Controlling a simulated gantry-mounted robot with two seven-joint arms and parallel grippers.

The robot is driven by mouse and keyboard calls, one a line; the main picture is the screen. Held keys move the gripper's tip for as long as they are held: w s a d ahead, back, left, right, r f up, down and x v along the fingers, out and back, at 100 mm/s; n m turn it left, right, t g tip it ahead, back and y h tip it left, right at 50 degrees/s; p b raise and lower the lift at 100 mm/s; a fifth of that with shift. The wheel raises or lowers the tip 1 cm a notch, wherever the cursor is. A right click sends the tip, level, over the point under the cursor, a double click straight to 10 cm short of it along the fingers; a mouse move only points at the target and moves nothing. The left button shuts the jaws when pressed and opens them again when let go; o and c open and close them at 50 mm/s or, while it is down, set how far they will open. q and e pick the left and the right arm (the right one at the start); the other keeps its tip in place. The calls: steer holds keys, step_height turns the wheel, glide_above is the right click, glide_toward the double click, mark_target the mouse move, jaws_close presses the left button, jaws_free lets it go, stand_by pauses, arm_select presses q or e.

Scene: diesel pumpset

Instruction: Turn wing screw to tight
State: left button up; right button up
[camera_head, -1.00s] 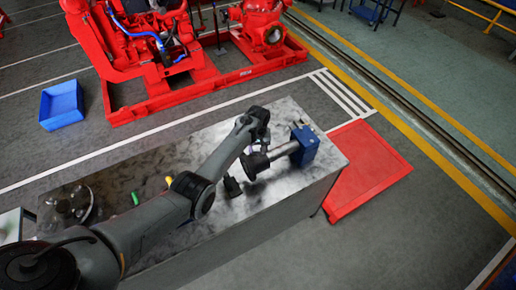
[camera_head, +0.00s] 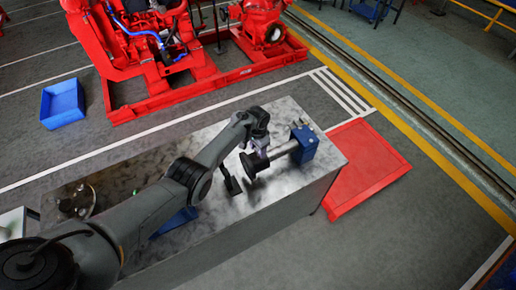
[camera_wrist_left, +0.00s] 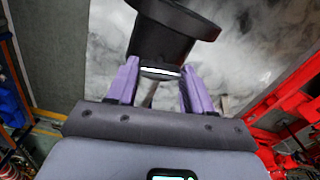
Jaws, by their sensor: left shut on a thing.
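My left gripper (camera_head: 259,156) is above the bench, at the near end of a clamped assembly. That assembly has a blue block (camera_head: 304,144), a silver tube (camera_head: 283,151) and a dark round flanged part (camera_head: 251,167). In the left wrist view, the purple fingertips (camera_wrist_left: 158,82) stand on both sides of the narrow end of a black flanged part (camera_wrist_left: 165,38), shut on it. A thin metal piece (camera_wrist_left: 150,95) shows behind, between the fingers. I cannot clearly make out a separate wing screw. My right gripper is not in view.
The grey metal bench (camera_head: 290,188) has a black object (camera_head: 230,181) near the assembly and a blue tray (camera_head: 173,222) partly behind my arm. A red pumpset (camera_head: 160,70) stands beyond the bench.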

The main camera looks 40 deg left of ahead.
arm_select(q)
steer(key=m, duration=0.4)
steer(key=shift+m, duration=0.3)
steer(key=m+b, duration=0.2)
steer(key=m, duration=0.3)
steer(key=m+b, duration=0.2)
steer(key=m, duration=0.3)
steer(key=m+b, duration=0.2)
steer(key=m, duration=0.2)
steer(key=shift+m, duration=0.3)
steer(key=o, duration=1)
steer(key=shift+o, duration=0.2)
